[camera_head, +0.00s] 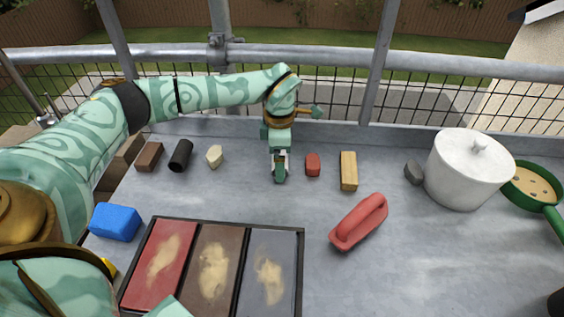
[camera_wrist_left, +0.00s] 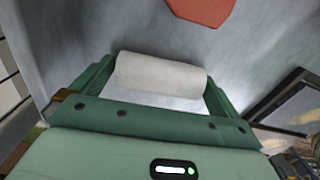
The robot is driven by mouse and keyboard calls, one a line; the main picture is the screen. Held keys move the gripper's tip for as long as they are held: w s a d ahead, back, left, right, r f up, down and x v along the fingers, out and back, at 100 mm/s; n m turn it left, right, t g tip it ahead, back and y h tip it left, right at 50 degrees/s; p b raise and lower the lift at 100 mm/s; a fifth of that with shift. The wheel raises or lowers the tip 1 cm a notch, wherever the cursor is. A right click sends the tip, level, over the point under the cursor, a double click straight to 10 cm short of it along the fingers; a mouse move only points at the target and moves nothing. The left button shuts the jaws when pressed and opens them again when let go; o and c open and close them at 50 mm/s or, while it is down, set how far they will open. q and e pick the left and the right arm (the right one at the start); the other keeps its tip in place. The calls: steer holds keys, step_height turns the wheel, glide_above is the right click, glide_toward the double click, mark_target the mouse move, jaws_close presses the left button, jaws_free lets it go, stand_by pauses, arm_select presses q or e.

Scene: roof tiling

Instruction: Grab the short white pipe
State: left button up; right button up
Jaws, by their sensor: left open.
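The short white pipe (camera_wrist_left: 160,76) lies on the grey surface between the two fingers of my left gripper (camera_wrist_left: 157,88) in the left wrist view. The fingers stand on either side of its ends, and the gripper is open. In the head view my left gripper (camera_head: 280,170) points down at the far middle of the table and mostly hides the pipe, with only a small pale patch showing. My right gripper is not in view.
A red block (camera_head: 313,164) and a tan block (camera_head: 349,171) are just right of the gripper. A pale stone (camera_head: 214,156), black cylinder (camera_head: 181,155) and brown block (camera_head: 149,156) are to its left. A red float (camera_head: 359,222), white pot (camera_head: 463,172) and three-part tray (camera_head: 303,262) surround clear table.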

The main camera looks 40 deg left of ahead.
arm_select(q)
steer(key=shift+r, duration=0.1)
steer(key=c, duration=0.8)
steer(key=shift+r, duration=0.15)
